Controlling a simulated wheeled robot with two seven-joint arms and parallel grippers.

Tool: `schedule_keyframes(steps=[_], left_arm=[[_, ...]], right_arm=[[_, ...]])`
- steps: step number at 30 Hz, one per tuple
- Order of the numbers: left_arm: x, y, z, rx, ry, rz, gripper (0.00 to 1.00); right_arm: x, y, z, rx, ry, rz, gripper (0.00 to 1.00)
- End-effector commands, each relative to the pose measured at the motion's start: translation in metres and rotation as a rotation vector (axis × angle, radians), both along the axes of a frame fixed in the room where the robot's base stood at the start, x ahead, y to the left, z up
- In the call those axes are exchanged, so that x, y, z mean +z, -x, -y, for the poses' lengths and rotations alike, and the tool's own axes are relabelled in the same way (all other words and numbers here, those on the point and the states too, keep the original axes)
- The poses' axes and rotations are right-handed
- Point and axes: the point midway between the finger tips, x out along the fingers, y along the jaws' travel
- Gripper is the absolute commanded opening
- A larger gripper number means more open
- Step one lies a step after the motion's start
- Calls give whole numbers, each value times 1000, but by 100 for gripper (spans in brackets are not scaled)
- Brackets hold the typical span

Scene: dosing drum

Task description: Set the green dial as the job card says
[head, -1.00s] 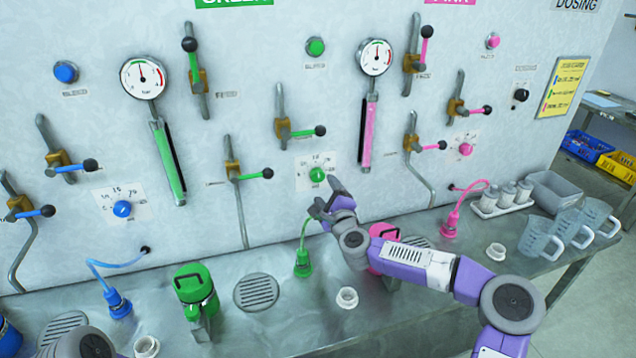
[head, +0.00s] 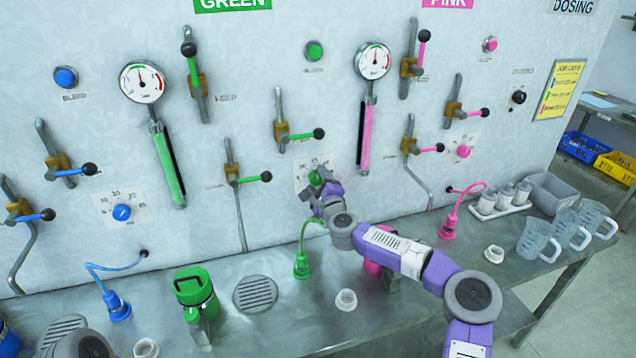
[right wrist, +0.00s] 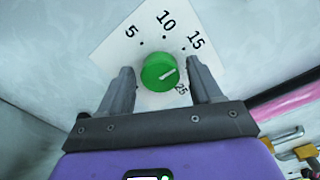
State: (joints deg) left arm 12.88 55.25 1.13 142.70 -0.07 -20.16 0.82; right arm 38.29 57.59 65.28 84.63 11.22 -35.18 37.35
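The green dial (right wrist: 158,72) sits on a white scale plate (right wrist: 117,50) on the wall. In the right wrist view its white pointer line aims right and slightly up, below the 15 mark and towards my right finger; 5, 10, 15 and 25 are visible. My right gripper (right wrist: 161,68) is open, one finger on each side of the dial, with gaps showing. In the head view my right gripper (head: 318,190) covers part of the dial (head: 317,177). The yellow job card (head: 560,90) hangs at the right; its values are too small to read. My left gripper is out of view.
Green-handled levers (head: 319,134) (head: 267,176) are close above and left of the dial. A pink gauge tube (head: 367,135) runs to the right.

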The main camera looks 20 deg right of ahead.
Motion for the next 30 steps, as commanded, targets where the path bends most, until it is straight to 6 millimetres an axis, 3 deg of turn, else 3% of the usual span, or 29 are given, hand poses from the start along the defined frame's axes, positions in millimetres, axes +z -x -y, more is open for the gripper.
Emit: schedule_keyframes(steps=[1, 9, 20, 30], left_arm=[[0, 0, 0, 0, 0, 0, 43], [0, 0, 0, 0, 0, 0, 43], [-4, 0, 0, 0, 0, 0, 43], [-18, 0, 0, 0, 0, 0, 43]], right_arm=[[0, 0, 0, 0, 0, 0, 56], [0, 0, 0, 0, 0, 1, 14], [1, 0, -1, 0, 65, 5, 14], [1, 1, -1, 0, 315, 16, 14]])
